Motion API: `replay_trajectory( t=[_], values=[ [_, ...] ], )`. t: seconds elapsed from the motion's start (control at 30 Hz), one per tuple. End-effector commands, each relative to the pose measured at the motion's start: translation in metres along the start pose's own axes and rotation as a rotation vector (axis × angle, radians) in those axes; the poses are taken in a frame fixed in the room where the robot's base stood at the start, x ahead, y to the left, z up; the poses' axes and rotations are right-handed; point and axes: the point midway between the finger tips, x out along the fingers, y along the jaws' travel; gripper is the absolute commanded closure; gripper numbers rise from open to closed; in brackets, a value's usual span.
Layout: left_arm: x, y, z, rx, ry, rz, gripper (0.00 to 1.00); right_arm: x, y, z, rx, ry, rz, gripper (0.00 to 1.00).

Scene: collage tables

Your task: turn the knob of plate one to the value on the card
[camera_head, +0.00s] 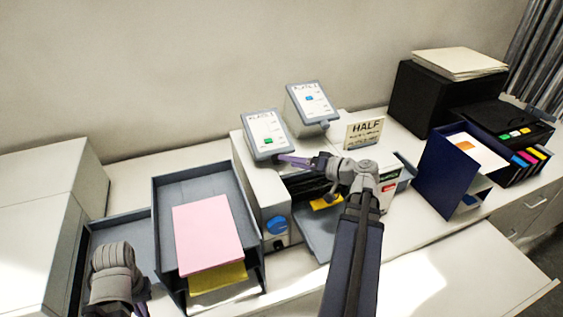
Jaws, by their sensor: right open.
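A blue round knob (277,225) is on the machine's front left. My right gripper (297,160) is open, pointing left, by the left plate's lower edge; contact cannot be told. My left gripper (139,299) is low at the left, its jaws mostly hidden.
A grey tray stack (165,219) with pink and yellow paper stands left of the machine (266,191). A blue upright holder (443,168) and a black printer (496,122) are at the right. The white counter in front right (450,277) is clear.

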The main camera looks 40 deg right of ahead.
Motion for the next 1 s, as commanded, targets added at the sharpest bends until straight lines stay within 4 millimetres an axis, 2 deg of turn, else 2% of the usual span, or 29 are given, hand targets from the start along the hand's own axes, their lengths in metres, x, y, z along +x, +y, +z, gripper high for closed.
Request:
replay_trajectory(
  t=[0.1,0.3,0.67,1.0],
  values=[
    [0.007,0.001,-0.001,0.0,0.0,0.0,1.0,0.019,0.002,0.001,-0.001,-0.002,-0.002,0.2],
    [0.011,0.001,-0.001,-0.001,0.001,0.0,1.0,0.038,0.001,0.0,-0.001,0.0,0.0,0.2],
    [0.011,0.001,-0.001,-0.001,0.001,0.0,1.0,0.042,0.0,0.0,0.0,0.001,0.0,0.2],
    [0.011,0.001,-0.001,-0.001,0.001,0.0,1.0,0.042,0.0,0.0,0.0,0.001,0.0,0.58]
  ],
)
